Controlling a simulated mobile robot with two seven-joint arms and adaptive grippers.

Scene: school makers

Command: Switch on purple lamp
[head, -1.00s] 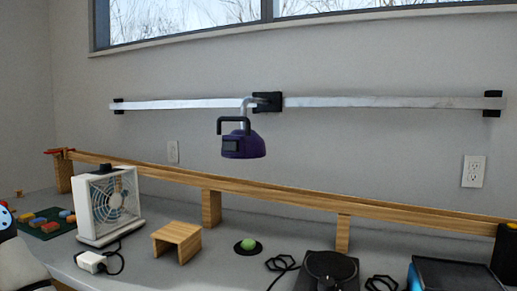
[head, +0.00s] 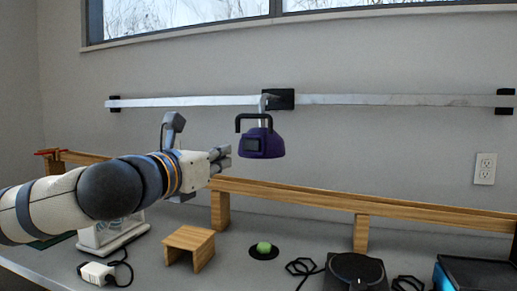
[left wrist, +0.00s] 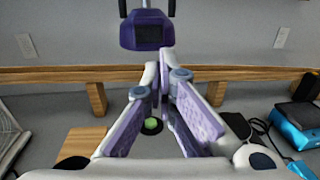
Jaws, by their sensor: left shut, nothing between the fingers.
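The purple lamp (head: 262,144) hangs from the white wall rail, with a black handle on top and a dark square panel on its front. It also shows at the top of the left wrist view (left wrist: 147,32). My left gripper (head: 222,158) is shut and empty. In the head view it is just left of the lamp, close to its lower side. In the left wrist view the fingertips (left wrist: 165,62) appear just below the lamp's lower edge; I cannot tell whether they touch it. My right gripper is not in view.
A wooden track (head: 330,200) on posts runs along the wall behind the table (head: 225,265).

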